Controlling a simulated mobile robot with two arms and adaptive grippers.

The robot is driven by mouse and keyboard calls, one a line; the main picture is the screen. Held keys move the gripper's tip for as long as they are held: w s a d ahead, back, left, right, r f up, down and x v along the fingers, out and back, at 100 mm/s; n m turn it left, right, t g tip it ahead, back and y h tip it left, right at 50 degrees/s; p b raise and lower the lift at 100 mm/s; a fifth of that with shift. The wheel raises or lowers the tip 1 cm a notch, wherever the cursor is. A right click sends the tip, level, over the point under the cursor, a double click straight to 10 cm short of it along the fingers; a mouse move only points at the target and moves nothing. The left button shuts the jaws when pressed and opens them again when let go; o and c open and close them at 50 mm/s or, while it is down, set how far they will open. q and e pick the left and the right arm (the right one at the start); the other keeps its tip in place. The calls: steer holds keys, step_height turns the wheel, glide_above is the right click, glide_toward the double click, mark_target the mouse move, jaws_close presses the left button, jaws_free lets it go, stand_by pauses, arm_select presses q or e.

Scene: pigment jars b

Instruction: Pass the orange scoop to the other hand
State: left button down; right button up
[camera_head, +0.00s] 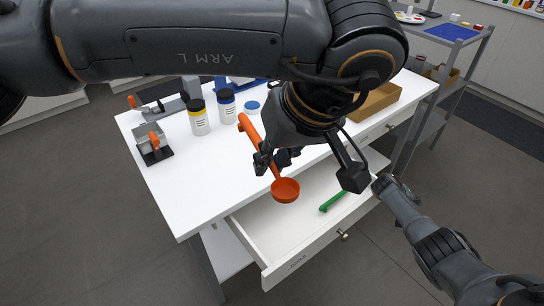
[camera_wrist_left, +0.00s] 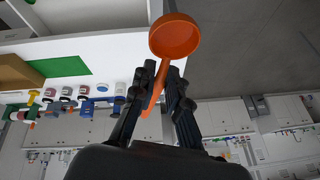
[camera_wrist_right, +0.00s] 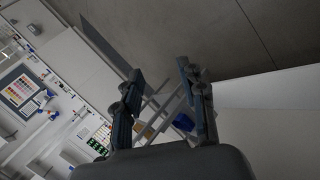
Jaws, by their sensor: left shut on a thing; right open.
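The orange scoop (camera_head: 285,192) is in my left gripper (camera_head: 276,160), above the open drawer's left part. Its bowl points toward the front and its handle runs back over the white tabletop. In the left wrist view the scoop's bowl (camera_wrist_left: 174,38) sticks out beyond the fingertips of my left gripper (camera_wrist_left: 161,75), which are shut on the handle. My right gripper (camera_head: 386,184) is to the right of the drawer, apart from the scoop. In the right wrist view my right gripper (camera_wrist_right: 160,76) is open with nothing between its fingers.
A green scoop (camera_head: 333,201) lies in the open drawer (camera_head: 300,232). A shelf rack (camera_head: 440,90) stands at the right.

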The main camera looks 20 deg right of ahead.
steer(key=s+a+f+n+g+y, duration=0.1)
steer(key=s+a+f+n+y, duration=0.1)
steer(key=s+a+f, duration=0.85)
steer(key=s+a+f+n+y, duration=0.1)
steer(key=s+a+f+n, duration=0.1)
steer(key=s+a+f, duration=0.85)
steer(key=s+a+f+t+y, duration=0.1)
steer(key=s+a+f+y, duration=0.2)
steer(key=s+a, duration=0.6)
steer(key=s+a+f+y, duration=0.3)
steer(key=s+a+f, duration=0.4)
steer(key=s+a, duration=0.2)
steer(key=shift+s+a+n+t, duration=0.4)
steer(key=shift+s, duration=0.6)
